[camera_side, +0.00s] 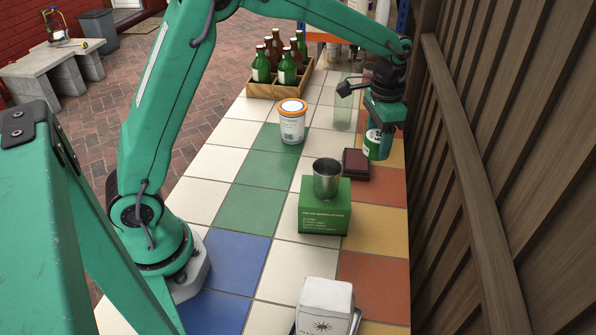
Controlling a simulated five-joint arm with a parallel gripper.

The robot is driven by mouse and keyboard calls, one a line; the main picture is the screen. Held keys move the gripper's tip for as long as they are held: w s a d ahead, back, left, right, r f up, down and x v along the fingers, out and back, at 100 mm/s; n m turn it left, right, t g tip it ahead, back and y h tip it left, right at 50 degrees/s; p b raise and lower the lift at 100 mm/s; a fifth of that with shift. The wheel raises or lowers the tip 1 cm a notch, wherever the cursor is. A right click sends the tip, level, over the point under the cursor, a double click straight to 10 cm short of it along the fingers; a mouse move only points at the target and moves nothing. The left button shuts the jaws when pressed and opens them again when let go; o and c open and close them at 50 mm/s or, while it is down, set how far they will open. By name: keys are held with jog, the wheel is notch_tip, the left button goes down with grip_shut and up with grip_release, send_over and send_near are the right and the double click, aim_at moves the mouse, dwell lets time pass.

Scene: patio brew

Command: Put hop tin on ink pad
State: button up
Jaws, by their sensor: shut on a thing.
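The hop tin (373,146) is a small green can with a pale label, near the right edge of the tiled table. My gripper (381,128) reaches down from above and is shut on the tin, whose upper part is partly hidden by the jaws. The ink pad (355,164) is a dark red, flat, rectangular thing on the table. In the picture it lies just left of and below the tin. I cannot tell how high the tin is above the table, or whether it touches the pad.
A green box (324,215) with a metal cup (327,180) on top stands nearer the camera. A white tub (292,122), a bottle crate (262,90) and a clear glass cylinder (344,108) stand farther back. A white dispenser (324,305) is in front. A wooden fence (480,190) borders the right side.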

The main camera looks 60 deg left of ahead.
send_over(356, 159)
notch_tip(356, 159, down, 7)
jog(key=shift+f, duration=2.05)
jog(key=shift+f, duration=0.15)
jog(key=o, duration=1)
notch_tip(356, 159, up, 12)
jog(key=shift+r, duration=0.2)
jog(key=shift+d+r, duration=0.1)
